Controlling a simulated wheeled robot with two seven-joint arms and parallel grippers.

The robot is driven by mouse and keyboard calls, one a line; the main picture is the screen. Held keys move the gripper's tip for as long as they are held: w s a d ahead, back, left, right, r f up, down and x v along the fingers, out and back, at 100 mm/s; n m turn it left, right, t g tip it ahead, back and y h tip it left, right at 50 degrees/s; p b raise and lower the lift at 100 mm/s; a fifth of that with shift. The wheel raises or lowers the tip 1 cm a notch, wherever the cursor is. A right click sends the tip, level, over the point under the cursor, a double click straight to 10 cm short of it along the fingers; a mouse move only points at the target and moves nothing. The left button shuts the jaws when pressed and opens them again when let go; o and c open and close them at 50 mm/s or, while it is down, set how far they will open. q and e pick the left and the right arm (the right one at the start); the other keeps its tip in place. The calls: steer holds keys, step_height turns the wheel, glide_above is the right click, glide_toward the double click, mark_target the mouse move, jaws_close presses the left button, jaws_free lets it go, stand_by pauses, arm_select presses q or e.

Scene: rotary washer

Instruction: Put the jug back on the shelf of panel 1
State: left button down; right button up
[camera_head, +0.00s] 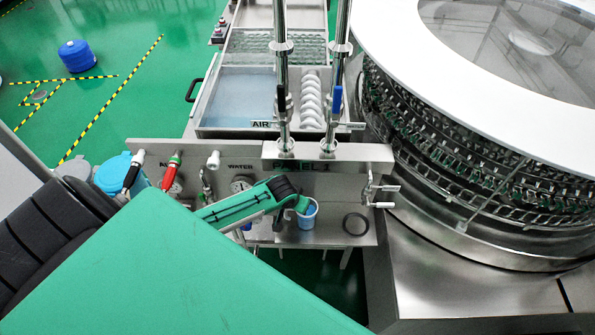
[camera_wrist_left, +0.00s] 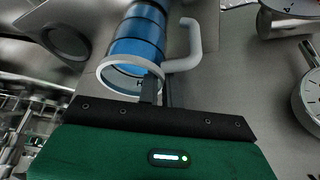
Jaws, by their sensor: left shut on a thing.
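The jug (camera_head: 307,215), blue with a white rim, is at the front of the steel panel 1 (camera_head: 345,152), right of the gauge. In the left wrist view the jug (camera_wrist_left: 138,45) shows its blue banded body, white rim and white side handle. My left gripper (camera_head: 297,203) is shut on the jug; its dark fingers meet the jug near the rim, beside the handle. The low steel ledge of the panel (camera_head: 335,238) lies under and around the jug. I cannot tell whether the jug's base touches it. My right gripper is out of view.
A dark ring (camera_head: 355,223) is right of the jug. Hose nozzles (camera_head: 172,170) and a gauge (camera_head: 241,184) are on the left. A valve handle (camera_head: 383,188) sticks out on the right. Two vertical pipes (camera_head: 283,75) rise behind, and the round washer (camera_head: 470,140) stands right.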

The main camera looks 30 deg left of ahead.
arm_select(q)
steer(key=shift+f, duration=0.1)
steer(key=c, duration=2)
jaws_free()
steer(key=shift+f, duration=0.1)
steer(key=o, duration=0.4)
steer(key=shift+r, duration=0.25)
steer(key=shift+b+v, duration=1.1)
steer(key=shift+v, duration=4.85)
